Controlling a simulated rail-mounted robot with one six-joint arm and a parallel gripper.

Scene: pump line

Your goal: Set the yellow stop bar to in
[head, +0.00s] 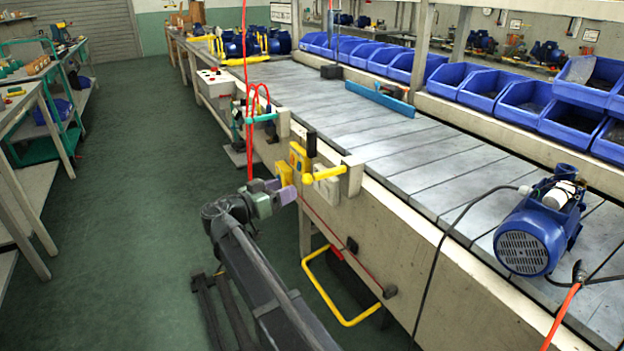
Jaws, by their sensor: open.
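The yellow stop bar (325,173) is a short round bar at the near side of the conveyor. Its right end meets a pale bracket (352,174) on the conveyor's side frame, and its left end points out toward the aisle.
A teal bar (262,118) sits farther along the frame, near hanging red cable (244,75). A blue bar (380,98) lies across the conveyor (390,150). A blue pump (530,235) stands at right. A yellow loop handle (342,322) hangs below. The green floor at left is clear.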

